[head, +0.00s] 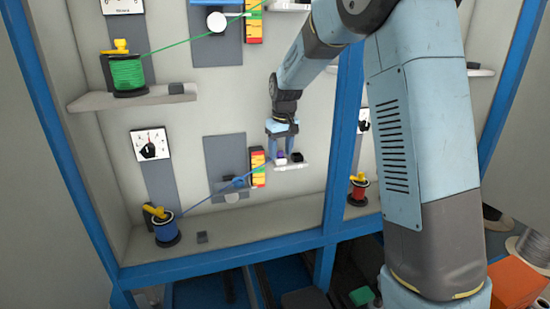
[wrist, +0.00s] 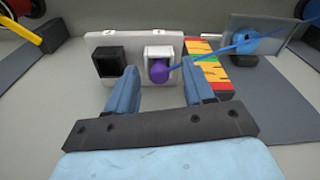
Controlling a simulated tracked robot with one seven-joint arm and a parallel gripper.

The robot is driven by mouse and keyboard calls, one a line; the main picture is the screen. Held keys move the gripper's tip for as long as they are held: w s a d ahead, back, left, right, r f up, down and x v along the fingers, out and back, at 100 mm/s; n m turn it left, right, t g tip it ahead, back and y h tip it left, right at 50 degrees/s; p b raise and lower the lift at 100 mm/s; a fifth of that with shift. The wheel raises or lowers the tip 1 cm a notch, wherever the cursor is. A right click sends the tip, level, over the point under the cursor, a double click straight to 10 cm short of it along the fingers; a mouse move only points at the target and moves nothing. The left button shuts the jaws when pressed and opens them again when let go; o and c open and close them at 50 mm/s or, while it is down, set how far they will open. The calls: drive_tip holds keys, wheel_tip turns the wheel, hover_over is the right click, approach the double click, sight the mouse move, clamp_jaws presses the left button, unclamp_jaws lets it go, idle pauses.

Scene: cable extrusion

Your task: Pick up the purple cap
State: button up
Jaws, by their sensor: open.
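The purple cap (wrist: 158,74) is small and rounded. It sits at the front of a white square holder (wrist: 158,52) on a pale bracket in the wrist view. In the head view it is a small purple spot (head: 281,155) at the bracket. My gripper (wrist: 158,82) is open, with one blue finger on each side of the cap and a gap on both sides. In the head view my gripper (head: 282,150) hangs just above the bracket. The blue cable (wrist: 205,58) ends at or beside the cap; I cannot tell whether they touch.
A black square holder (wrist: 109,62) stands left of the white one. A coloured scale block (wrist: 208,68) is close to the right finger. The blue cable runs to a blue spool (head: 167,229) at lower left. Blue frame posts (head: 340,150) stand right of the bracket.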

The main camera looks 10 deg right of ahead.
sight(281, 153)
clamp_jaws()
idle(0.4)
drive_tip(key=shift+r, duration=0.1)
drive_tip(key=shift+s+r, duration=0.2)
drive_tip(key=shift+r, duration=0.35)
wheel_tip(281, 153, up, 6)
drive_tip(key=shift+f, duration=0.2)
drive_tip(key=s+d, duration=0.2)
drive_tip(key=s, duration=0.7)
drive_tip(key=s+d, duration=0.2)
drive_tip(key=s, duration=0.8)
drive_tip(key=shift+s, duration=0.15)
